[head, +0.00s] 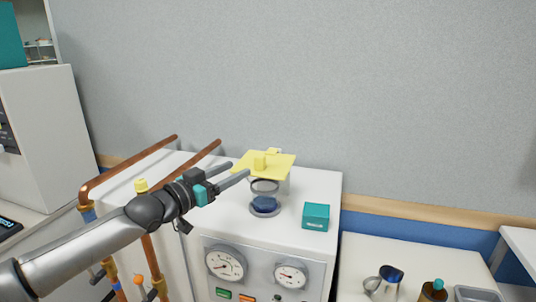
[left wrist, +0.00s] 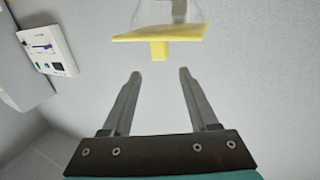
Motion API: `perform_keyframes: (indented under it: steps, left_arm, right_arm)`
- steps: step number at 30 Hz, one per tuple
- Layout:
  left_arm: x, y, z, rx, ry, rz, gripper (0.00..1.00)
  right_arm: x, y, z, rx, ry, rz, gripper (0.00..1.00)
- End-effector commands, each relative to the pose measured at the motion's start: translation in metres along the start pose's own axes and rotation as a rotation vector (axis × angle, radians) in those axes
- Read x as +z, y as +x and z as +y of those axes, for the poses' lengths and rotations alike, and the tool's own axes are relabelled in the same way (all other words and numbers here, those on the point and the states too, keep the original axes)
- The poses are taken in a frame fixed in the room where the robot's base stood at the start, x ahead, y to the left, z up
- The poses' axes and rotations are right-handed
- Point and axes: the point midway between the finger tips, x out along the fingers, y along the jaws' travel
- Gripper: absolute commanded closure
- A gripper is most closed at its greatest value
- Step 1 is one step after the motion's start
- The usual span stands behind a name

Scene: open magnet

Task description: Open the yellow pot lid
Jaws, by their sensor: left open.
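The yellow pot lid (head: 280,163) is a flat square plate with a small block-shaped knob (head: 260,161) on top. It lies over a clear pot (head: 265,188) with dark blue contents, on the white cabinet. In the left wrist view the lid (left wrist: 178,32) and its knob (left wrist: 159,50) show beyond the fingertips, with the clear pot (left wrist: 172,12) behind. My left gripper (head: 240,171) is open and empty, its fingers pointing at the knob from the left; in the left wrist view the fingertips (left wrist: 159,73) are apart, with the knob just ahead between them. My right gripper is not seen.
A teal box (head: 316,217) stands right of the pot on the cabinet top (head: 318,184). Copper pipes (head: 130,163) run at the left, near my left arm. Two gauges (head: 225,263) are on the cabinet front. A metal mug (head: 384,281) and a brown bottle (head: 433,291) stand lower right.

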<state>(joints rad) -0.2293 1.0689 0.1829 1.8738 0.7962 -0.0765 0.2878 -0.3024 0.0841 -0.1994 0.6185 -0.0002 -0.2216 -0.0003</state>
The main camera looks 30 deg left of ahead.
Motion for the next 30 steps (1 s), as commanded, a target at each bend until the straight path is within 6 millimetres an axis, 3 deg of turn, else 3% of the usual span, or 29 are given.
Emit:
perform_keyframes:
  steps: [30]
  left_arm:
    - [-0.001, 0.081, -0.001, -0.001, 0.001, 0.001, 0.40]
  right_arm:
    - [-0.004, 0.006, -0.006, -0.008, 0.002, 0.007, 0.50]
